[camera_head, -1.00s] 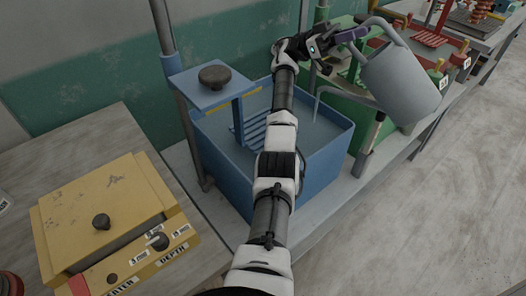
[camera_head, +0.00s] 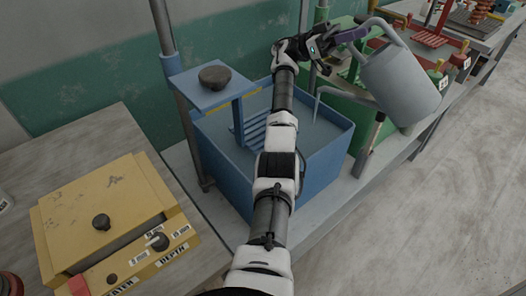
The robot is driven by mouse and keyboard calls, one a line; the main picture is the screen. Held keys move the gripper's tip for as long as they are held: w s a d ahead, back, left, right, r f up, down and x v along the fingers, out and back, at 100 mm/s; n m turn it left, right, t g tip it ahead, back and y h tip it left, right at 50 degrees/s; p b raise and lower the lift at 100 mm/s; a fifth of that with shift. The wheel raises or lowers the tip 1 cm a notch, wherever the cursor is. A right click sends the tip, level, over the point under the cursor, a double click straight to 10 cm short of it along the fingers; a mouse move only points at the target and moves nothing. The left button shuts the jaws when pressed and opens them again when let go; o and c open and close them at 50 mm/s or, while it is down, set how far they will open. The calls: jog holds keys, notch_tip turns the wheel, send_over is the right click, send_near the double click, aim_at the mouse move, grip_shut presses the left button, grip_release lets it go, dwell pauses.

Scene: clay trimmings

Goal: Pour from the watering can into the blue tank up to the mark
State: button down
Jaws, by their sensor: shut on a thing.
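The grey watering can (camera_head: 402,86) is held in the air, tilted with its spout down to the left. Its spout tip is over the right part of the blue tank (camera_head: 322,168). A thin pale line, which looks like a stream of water, drops from the tip into the tank. My gripper (camera_head: 342,40) is shut on the purple grip of the can's handle. The tank holds grey-blue water, with a slatted blue rack in it. Yellow strips (camera_head: 221,111) show along the tank's inner edge; I cannot read any level against them. My arm hides part of the tank.
A blue platform with a dark bowl-shaped lump (camera_head: 214,76) stands over the tank's left side. A yellow box (camera_head: 105,215) with knobs and labels sits on the left table. Green and red stations stand behind the can. The floor at right is clear.

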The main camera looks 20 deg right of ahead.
aim_at(393, 43)
jog(key=shift+s+r, duration=0.1)
jog(key=shift+r, duration=0.2)
jog(key=shift+s+d+r+t+y, duration=0.4)
jog(key=shift+s+d+r, duration=0.1)
jog(key=shift+s+d, duration=0.15)
jog(key=shift+s+f, duration=0.1)
jog(key=shift+s+d+f+t+y+b, duration=0.4)
jog(key=shift+s+d+t+b, duration=0.15)
jog(key=shift+s+b, duration=0.1)
dwell(0.5)
jog(key=shift+s+d+f+t+b, duration=0.45)
jog(key=shift+s+d+f+t, duration=0.1)
jog(key=shift+s+f, duration=0.05)
